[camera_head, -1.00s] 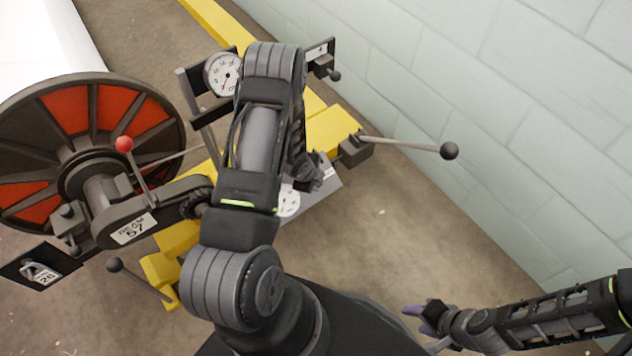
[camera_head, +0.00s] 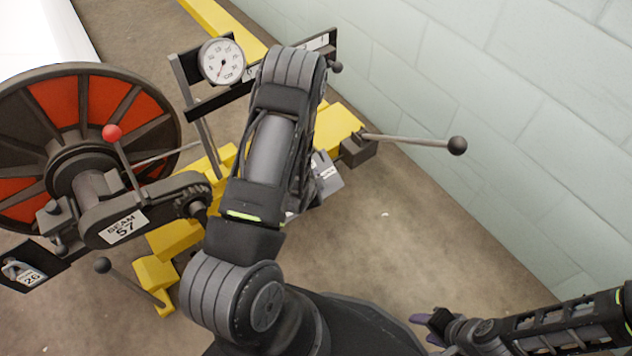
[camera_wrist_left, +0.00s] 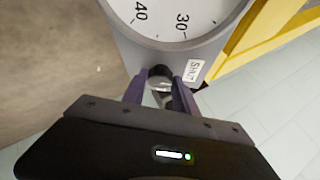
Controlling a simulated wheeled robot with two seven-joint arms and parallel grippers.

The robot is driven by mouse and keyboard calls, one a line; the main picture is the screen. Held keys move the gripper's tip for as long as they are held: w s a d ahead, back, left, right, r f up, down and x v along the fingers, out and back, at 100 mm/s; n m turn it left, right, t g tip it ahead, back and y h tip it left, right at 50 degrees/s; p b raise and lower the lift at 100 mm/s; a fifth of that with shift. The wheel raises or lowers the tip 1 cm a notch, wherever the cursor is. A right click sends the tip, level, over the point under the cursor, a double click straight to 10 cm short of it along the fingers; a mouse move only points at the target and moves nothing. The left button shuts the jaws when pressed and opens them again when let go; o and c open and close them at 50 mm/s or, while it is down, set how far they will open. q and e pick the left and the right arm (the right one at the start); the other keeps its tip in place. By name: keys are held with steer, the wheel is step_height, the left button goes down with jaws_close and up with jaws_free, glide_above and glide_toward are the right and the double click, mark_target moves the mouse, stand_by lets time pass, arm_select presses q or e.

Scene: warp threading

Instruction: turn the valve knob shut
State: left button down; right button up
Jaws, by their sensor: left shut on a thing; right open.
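A label (camera_wrist_left: 193,71) reading SHUT is on the housing right of the knob. The purple fingers of my left gripper (camera_wrist_left: 160,88) are closed on the knob, one on each side. In the head view my left arm hides the knob, the dial face and most of that gripper; a bit of grey housing (camera_head: 329,186) shows. My right gripper (camera_head: 424,322) is open and empty at the lower right, far from the knob.
A beam wheel (camera_head: 85,90) with red panels and a red-ball lever (camera_head: 112,132) stand at the left. A round gauge (camera_head: 222,63) is behind my left arm. A ball-ended rod (camera_head: 410,141) juts right from the yellow frame (camera_head: 340,122). A block wall (camera_head: 500,90) bounds the right.

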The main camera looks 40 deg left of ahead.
stand_by(0.3)
arm_select(q)
steer(key=c, duration=1)
jaws_free()
steer(key=shift+o, duration=0.2)
steer(key=shift+r, duration=0.1)
steer(key=p+v, duration=0.2)
steer(key=v, duration=0.5)
steer(key=shift+s+r, duration=0.2)
steer(key=shift+r, duration=0.05)
steer(key=shift+d, duration=0.1)
